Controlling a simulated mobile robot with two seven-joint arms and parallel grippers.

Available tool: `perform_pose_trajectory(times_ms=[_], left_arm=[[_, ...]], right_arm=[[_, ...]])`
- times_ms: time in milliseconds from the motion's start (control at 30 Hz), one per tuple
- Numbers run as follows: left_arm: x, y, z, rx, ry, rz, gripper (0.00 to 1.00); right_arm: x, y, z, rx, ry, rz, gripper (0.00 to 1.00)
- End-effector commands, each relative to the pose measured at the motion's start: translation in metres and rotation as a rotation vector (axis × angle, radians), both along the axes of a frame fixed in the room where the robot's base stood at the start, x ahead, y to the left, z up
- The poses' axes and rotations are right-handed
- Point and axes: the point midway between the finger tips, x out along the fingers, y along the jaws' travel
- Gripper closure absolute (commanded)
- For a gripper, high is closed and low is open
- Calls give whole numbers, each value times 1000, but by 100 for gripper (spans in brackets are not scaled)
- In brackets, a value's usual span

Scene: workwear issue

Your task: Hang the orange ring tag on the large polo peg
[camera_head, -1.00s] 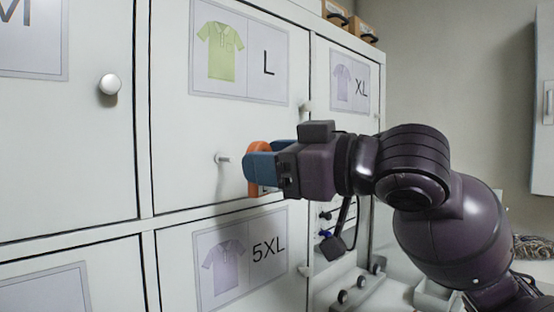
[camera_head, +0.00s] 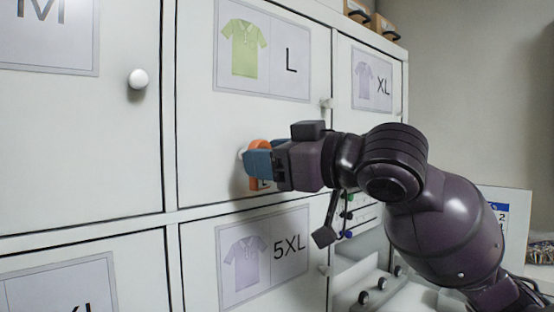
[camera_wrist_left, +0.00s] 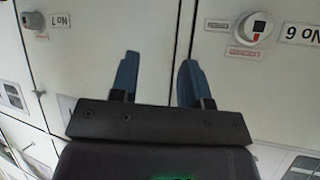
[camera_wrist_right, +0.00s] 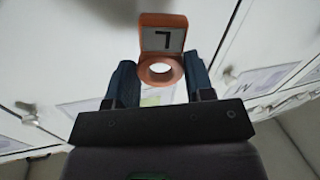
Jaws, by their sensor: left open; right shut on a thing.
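The orange ring tag (camera_head: 257,184) is held at the door marked L, its plate hanging below the blue fingers. My right gripper (camera_head: 259,162) is shut on it. The large polo peg (camera_head: 241,154) shows only as a small pale bit at the left of the ring; the rest is hidden. I cannot tell whether the peg is inside the ring. My left gripper (camera_wrist_left: 158,80) is open and empty in its wrist view, outside the head view.
The L door bears a green polo label (camera_head: 263,49). Doors marked M, XL and 5XL surround it. A white knob (camera_head: 138,79) is at the left, another (camera_head: 326,103) at the L door's right edge. Numbered doors with a lock (camera_wrist_left: 254,27) face the left wrist.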

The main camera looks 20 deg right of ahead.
Motion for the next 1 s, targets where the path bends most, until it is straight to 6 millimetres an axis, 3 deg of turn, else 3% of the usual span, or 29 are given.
perform_pose_trajectory(times_ms=[367,600,1000], left_arm=[[3,-1,-5,1,-7,-2,57],[6,-1,2,0,-13,-4,57],[1,0,3,1,-4,-1,57]], right_arm=[[17,7,-2,1,1,0,74],[26,9,-4,-1,1,0,74],[29,10,-5,-1,-1,-1,74]])
